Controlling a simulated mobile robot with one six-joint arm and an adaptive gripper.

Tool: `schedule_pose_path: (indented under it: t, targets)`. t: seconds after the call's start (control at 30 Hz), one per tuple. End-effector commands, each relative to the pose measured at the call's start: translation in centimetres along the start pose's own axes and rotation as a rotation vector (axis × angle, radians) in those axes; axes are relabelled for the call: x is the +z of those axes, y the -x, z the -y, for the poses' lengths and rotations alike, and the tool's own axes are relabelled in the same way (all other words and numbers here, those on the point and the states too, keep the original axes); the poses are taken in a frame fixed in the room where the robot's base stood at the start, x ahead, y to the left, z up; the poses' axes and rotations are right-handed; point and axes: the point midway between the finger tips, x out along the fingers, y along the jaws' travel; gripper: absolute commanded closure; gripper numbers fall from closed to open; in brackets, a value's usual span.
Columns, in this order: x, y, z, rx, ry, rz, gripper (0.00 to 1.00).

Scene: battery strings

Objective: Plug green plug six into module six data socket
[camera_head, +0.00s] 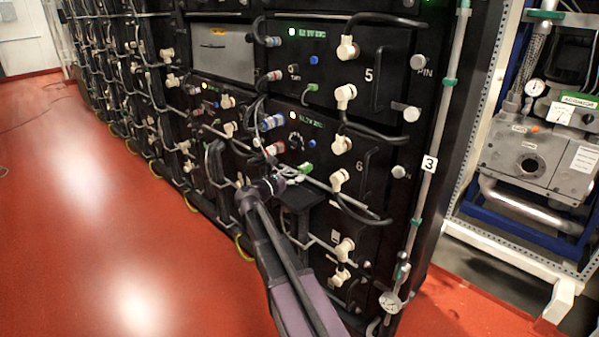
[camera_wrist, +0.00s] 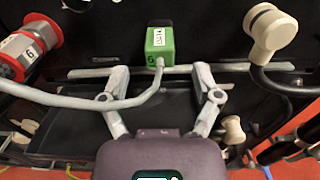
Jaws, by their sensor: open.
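The green plug (camera_wrist: 160,46) bears a 6 and a white label. Its grey cable bends down and left across the wrist view. The plug also shows in the head view (camera_head: 307,168), low on the dark front of module six (camera_head: 372,178). My gripper (camera_wrist: 160,73) is open, its fingers apart to the left and right, just below the plug in the wrist view. It also shows in the head view (camera_head: 288,172). I cannot make out the data socket or tell whether the plug is seated in it.
A red-and-white connector marked 6 (camera_wrist: 25,50) is left of the plug. A cream elbow connector (camera_wrist: 272,32) with a black cable is on the right. A small dark shelf (camera_head: 303,196) juts out below the plug. Open red floor (camera_head: 120,210) lies left.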

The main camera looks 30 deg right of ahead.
Motion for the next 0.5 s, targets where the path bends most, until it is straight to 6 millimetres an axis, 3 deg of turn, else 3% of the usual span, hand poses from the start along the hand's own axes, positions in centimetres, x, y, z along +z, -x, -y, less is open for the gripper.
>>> schedule_pose_path:
  t: [0.3,0.5]
  targets:
    - [0.0,5.1,0.0,0.003,0.0,0.0,0.19]
    - [0.0,6.9,0.0,0.002,0.0,0.0,0.19]
